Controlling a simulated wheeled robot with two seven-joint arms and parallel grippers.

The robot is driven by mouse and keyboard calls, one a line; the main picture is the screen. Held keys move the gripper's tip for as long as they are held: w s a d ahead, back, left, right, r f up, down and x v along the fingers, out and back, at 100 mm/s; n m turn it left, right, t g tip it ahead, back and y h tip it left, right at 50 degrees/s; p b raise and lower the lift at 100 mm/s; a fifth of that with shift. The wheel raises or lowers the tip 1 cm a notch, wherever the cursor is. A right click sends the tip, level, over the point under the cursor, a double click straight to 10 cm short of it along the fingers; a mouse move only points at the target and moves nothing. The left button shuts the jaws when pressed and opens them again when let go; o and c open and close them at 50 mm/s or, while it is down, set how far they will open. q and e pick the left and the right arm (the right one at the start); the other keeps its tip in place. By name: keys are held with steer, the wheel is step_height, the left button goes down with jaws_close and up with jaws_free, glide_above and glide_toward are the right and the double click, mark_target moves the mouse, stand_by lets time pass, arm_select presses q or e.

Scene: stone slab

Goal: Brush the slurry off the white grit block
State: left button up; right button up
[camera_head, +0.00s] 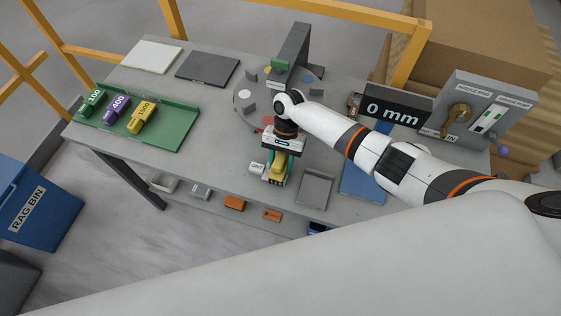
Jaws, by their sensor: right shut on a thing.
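My right gripper (279,155) points down over the front middle of the grey table and is shut on a small yellow and green thing (277,171). The held thing is too small and too covered to tell whether it is a brush. A small white piece marked GRIT (257,168) is just left of it. I cannot pick out a white grit block for certain, and no slurry can be made out. My left gripper is out of view.
A green tray (180,138) at the left holds green, purple and yellow numbered blocks. A round grey plate (245,97) and upright grey post (292,52) stand behind my gripper. A 0 mm display (394,111) is at the right. A grey tray (315,188) lies right of the gripper.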

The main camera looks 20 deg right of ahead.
steer(key=s+d+r, duration=0.5)
steer(key=d+r, duration=0.2)
steer(key=shift+d, duration=0.25)
stand_by(0.5)
stand_by(0.3)
steer(key=shift+w+a+f+b, duration=0.3)
steer(key=shift+w+a+f, duration=0.4)
steer(key=shift+a, duration=0.6)
steer(key=shift+w+a+f+b, duration=0.3)
steer(key=shift+w+a+f, duration=0.35)
steer(key=shift+a, duration=0.65)
steer(key=shift+w+a+f+b, duration=0.3)
steer(key=shift+w+a+f, duration=0.15)
steer(key=shift+a+f, duration=0.65)
steer(key=shift+a+r, duration=0.15)
steer(key=shift+r, duration=0.05)
steer(key=shift+w+f+b, duration=0.45)
steer(key=shift+f+b, duration=0.05)
steer(key=shift+f, duration=0.2)
steer(key=shift+w+f+b, duration=0.4)
steer(key=shift+f+b, duration=0.1)
steer(key=shift+f, duration=0.2)
steer(key=shift+f+b, duration=0.35)
steer(key=shift+f, duration=0.25)
